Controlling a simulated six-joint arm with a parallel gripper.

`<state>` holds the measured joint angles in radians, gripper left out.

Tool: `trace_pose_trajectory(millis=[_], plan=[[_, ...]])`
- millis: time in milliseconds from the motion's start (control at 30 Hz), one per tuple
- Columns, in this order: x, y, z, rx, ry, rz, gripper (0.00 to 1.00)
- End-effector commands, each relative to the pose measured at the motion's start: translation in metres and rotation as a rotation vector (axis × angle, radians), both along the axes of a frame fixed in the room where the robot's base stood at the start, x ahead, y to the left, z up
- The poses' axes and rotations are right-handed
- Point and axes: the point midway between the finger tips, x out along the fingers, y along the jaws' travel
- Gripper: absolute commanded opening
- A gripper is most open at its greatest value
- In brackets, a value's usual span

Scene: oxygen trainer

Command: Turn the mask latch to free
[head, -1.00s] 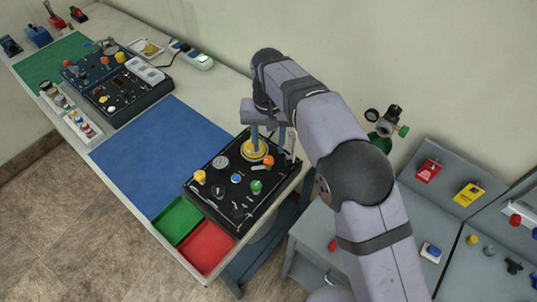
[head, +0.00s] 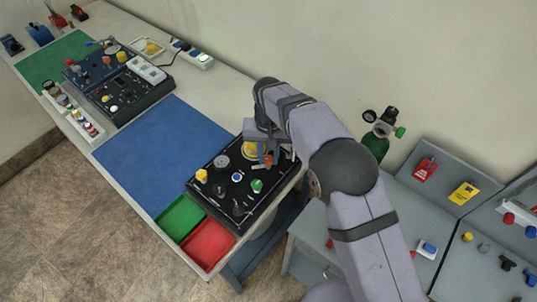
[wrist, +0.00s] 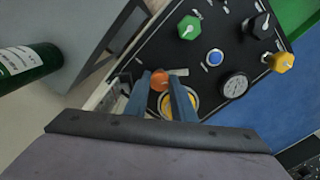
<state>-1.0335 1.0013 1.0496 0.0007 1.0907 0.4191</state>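A black control panel (head: 222,205) lies at the near right end of the bench. An orange knob (wrist: 159,80) with a pale bar beside it sits near the panel's edge. My gripper (wrist: 161,82) points down at this knob, its two blue fingers apart, one on each side of it. I cannot tell whether they touch it. A yellow round part (wrist: 193,100) lies just behind the fingers and is partly hidden by one. I cannot read which part is labelled mask latch.
A green knob (wrist: 189,27), blue button (wrist: 214,57), gauge (wrist: 235,85) and yellow knob (wrist: 281,62) share the panel. Green (head: 180,217) and red (head: 208,244) trays are in front. A green cylinder (head: 376,145) stands right of my arm. The blue mat (head: 160,155) is clear.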

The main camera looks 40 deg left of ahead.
Motion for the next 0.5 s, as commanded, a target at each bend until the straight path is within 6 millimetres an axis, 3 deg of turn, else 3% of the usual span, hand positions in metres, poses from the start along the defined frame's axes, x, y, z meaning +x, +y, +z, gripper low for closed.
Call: trace_pose_trajectory(millis=[500], plan=[[0.0009, 0.0001, 0.0012, 0.000, -0.001, 0.136, 0.01]])
